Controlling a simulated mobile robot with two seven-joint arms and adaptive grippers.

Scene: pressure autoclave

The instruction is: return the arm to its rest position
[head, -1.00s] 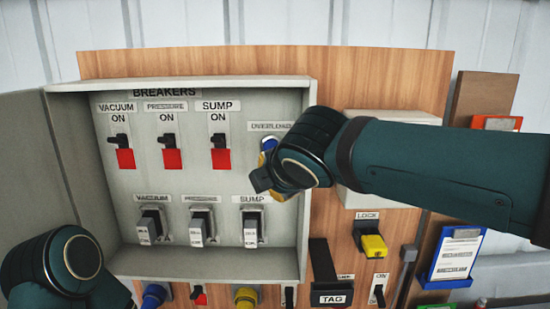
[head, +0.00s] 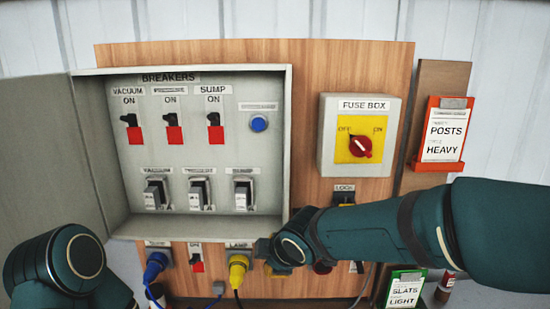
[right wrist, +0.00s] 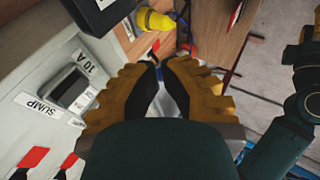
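My right arm (head: 400,225) comes in from the right of the head view, its wrist end in front of the panel's lower edge, below and right of the breaker box (head: 230,225). My right gripper (right wrist: 160,64) shows in the right wrist view with its tan fingers drawn together at the tips. Nothing is seen held between them. My left arm (head: 65,265) is bent at the lower left of the head view; its gripper is out of sight.
The breaker box has switches and a blue button (head: 259,123); its door (head: 55,150) stands open at left. The fuse box (head: 361,105), a red-clipped card (head: 443,135) and a green-clipped card (head: 404,290) are at right. A yellow plug (head: 238,266) and blue plug (head: 157,262) sit below.

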